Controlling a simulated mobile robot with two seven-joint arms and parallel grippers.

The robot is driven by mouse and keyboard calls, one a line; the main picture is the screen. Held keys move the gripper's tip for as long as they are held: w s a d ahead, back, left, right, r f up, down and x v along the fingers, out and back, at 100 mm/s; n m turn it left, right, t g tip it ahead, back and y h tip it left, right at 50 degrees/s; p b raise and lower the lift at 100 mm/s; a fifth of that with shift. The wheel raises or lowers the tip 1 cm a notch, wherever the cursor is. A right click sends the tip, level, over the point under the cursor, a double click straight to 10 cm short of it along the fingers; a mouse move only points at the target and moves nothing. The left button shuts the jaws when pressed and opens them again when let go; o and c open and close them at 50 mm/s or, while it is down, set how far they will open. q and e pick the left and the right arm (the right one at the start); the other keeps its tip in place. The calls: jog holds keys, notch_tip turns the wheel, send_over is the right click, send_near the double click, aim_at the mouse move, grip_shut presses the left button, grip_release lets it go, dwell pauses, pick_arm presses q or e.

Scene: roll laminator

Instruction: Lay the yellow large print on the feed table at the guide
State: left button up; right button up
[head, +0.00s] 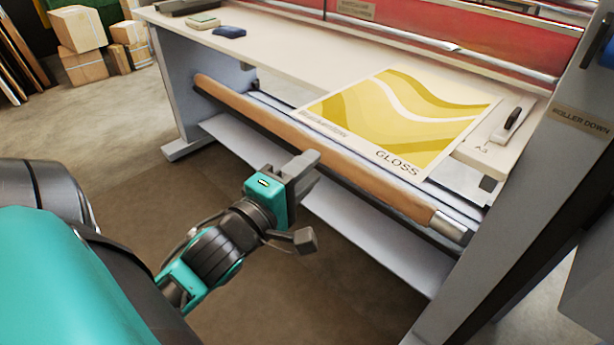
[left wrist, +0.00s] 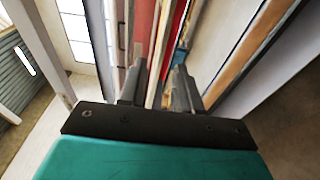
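The yellow large print (head: 400,105), with wavy bands and a pale border, lies flat on the right part of the feed table (head: 290,58). Its front edge, with lettering including "GLOSS", reaches past the table's front edge above the brown roll. Its right edge is close to the guide (head: 510,124), a pale piece with a dark handle near an "A3" mark; exact contact cannot be told. My left gripper (head: 309,203) is open and empty, in front of the brown roll and apart from the print. Its fingers also show apart in the left wrist view (left wrist: 160,75). My right gripper is out of view.
A brown roll (head: 300,140) runs below the table's front edge. A side post labelled "ROLLER DOWN" (head: 580,120) stands at right. Cardboard boxes (head: 80,30) stand back left.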

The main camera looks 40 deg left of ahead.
pick_arm(q)
jog(key=s+d+f+m+g+h, duration=0.1)
jog(key=s+d+f+m+g, duration=0.1)
jog(key=f+m, duration=0.5)
jog(key=s+d+f+m+g+h, duration=0.1)
jog(key=d+f+m, duration=0.4)
jog(key=f, duration=0.5)
jog(key=s+d+f+m+g+h, duration=0.1)
jog(key=s+d+f+m+g, duration=0.2)
jog(key=f+m, duration=0.5)
jog(key=shift+d+f+m+g, duration=0.35)
jog(key=shift+d+m+g, duration=0.35)
jog(key=shift+d, duration=0.05)
